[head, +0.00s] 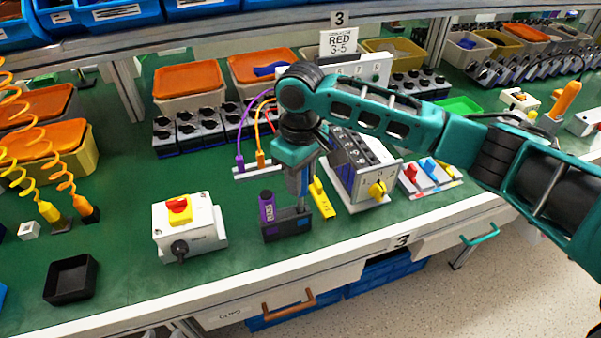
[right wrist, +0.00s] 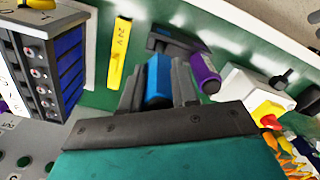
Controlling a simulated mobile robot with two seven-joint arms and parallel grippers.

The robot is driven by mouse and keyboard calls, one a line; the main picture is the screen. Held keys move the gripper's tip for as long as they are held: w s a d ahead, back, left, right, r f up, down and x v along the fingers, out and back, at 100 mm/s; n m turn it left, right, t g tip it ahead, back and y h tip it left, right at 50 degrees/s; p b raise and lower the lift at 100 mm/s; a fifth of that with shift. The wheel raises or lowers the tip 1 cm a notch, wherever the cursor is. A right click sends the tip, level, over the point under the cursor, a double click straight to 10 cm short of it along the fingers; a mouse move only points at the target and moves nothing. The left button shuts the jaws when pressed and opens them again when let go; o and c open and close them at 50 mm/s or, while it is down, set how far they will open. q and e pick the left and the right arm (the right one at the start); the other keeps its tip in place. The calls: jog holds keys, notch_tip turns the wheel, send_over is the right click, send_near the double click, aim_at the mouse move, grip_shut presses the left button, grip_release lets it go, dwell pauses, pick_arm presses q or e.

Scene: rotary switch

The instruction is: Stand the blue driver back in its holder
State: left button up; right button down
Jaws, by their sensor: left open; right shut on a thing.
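My right gripper (head: 299,184) points down over the right end of a small dark holder (head: 288,227). It is shut on the blue driver (right wrist: 158,80), whose blue handle shows between the fingers in the right wrist view. In the head view the fingers mostly hide this driver. I cannot tell whether its lower end is inside the holder or just above it. A purple driver (head: 267,207) stands upright in the holder's left end. The holder also shows in the right wrist view (right wrist: 165,45), beyond the blue driver. My left gripper is not in view.
A white switch box with a red and yellow knob (head: 180,211) stands left of the holder. A yellow tool (head: 321,197) lies close on its right, beside a panel with a yellow knob (head: 377,189). A black tray (head: 71,279) sits at front left. The green bench between has free room.

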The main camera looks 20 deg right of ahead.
aim_at(300, 210)
jog(key=shift+f+b, duration=0.4)
jog(key=shift+f, duration=2.4)
jog(key=c, duration=0.8)
grip_release()
notch_tip(300, 210, up, 13)
jog(key=shift+f+p, duration=0.1)
jog(key=shift+p, duration=0.3)
